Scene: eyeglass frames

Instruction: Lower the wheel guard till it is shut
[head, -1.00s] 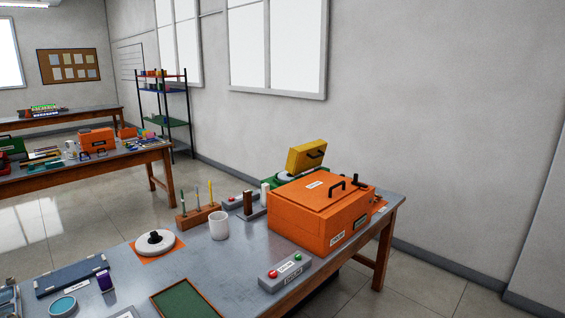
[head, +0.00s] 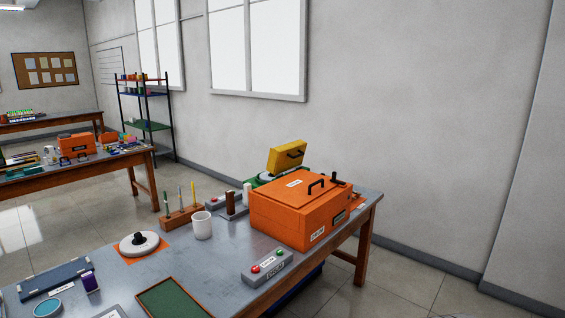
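The yellow wheel guard (head: 286,159) stands raised and tilted up behind the orange box, at the far end of the bench. It has a dark handle (head: 296,154) on its face. Below it, part of a pale wheel (head: 266,176) and a green base (head: 251,184) show. The orange box hides the rest of that machine. My gripper is not in view.
The orange box (head: 285,225) with a closed lid and black handle stands in front of the guard. A button box (head: 267,266), a white mug (head: 202,226), a tool rack (head: 183,217) and a white disc (head: 139,243) stand on the grey bench (head: 200,264). Bare floor lies beyond the bench's right end.

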